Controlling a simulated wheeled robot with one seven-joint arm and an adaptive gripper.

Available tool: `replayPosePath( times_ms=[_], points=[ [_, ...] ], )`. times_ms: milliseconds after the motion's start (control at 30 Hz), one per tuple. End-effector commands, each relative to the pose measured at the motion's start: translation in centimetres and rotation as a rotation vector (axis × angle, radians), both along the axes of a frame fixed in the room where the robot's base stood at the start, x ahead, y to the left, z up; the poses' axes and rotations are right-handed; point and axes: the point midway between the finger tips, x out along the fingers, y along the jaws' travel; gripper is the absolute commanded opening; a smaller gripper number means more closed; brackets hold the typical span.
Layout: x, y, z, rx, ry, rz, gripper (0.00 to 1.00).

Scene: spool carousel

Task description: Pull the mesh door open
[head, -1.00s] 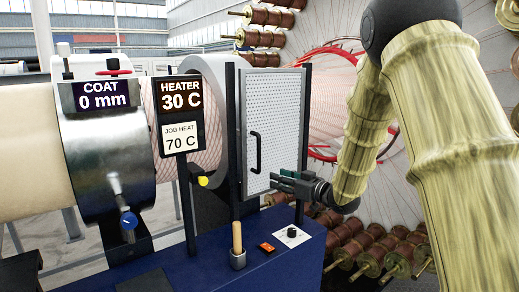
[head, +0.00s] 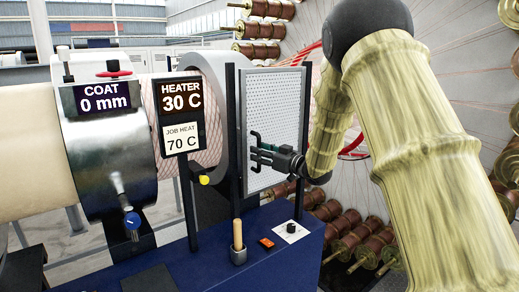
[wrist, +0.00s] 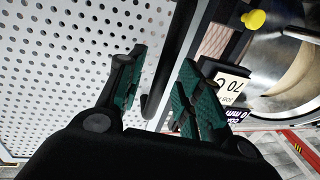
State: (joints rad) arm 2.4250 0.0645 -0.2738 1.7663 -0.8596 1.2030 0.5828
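The mesh door (head: 284,107) is a white perforated panel in a dark frame and looks shut. Its black bar handle (wrist: 172,70) is near the door's left edge. In the head view my gripper (head: 256,150) is in front of the handle and mostly hides it. In the wrist view my gripper (wrist: 160,75) has its two green-padded fingers apart, with the handle running between them. A gap shows between the fingers and the bar, so it is not clamped. The perforated mesh (wrist: 60,60) fills the left of the wrist view.
A heater sign (head: 181,112) on a post and a yellow knob (head: 204,180) stand left of the door. A wooden lever (head: 238,236), an orange switch (head: 266,242) and a black dial (head: 291,228) sit on the blue base below. Spools (head: 365,240) fill the right background.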

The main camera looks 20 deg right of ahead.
Motion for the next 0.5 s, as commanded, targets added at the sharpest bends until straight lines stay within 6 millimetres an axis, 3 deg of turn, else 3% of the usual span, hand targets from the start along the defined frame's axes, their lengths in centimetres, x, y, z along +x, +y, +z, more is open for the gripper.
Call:
replayPosePath(
  times_ms=[467, 500],
  points=[
    [0.99, 0.62, -0.07, -0.001, 0.001, 0.0, 0.35],
    [0.98, 0.62, -0.07, -0.001, 0.001, 0.0, 0.3]
  ],
)
